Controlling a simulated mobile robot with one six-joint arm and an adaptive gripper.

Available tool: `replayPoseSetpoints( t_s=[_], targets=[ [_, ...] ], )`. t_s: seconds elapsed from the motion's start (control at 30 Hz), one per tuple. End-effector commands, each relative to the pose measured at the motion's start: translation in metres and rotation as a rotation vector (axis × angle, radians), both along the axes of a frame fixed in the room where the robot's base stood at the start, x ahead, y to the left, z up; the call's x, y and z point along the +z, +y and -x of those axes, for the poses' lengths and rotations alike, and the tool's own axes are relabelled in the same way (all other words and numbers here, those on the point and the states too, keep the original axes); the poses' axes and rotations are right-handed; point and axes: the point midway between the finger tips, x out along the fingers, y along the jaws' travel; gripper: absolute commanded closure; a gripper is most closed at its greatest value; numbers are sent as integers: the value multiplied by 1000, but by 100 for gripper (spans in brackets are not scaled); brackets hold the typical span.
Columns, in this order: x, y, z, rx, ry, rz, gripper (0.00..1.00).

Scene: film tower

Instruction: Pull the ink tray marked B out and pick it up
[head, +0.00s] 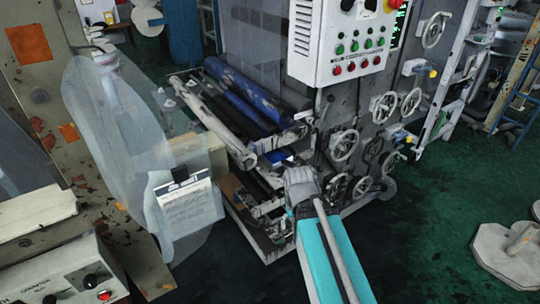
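My arm reaches in from the bottom, and my gripper (301,187) is at the front of the lower rollers of the printing machine (345,120). The fingers point away from me and are largely hidden behind the gripper's body, so I cannot tell whether they are open or shut, or touch anything. No letter B is readable. Narrow tray-like parts (268,209) lie low in the machine, just left of my gripper. I cannot tell which of them, if any, is the ink tray marked B.
Blue rollers (243,92) lie above and left of my gripper. A control panel (338,42) hangs above it, with handwheels (344,145) to its right. A clipboard (188,203) and a translucent sheet (118,150) stand at left.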

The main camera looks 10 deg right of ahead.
Motion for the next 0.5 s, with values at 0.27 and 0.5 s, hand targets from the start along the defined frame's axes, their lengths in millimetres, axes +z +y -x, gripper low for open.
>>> replayPoseSetpoints(
  t_s=[0.27, 0.5],
  targets=[
    [0, 0, 0, 0, 0, 0, 17],
    [-3, 0, -15, 17, -20, -14, 59]
  ],
)
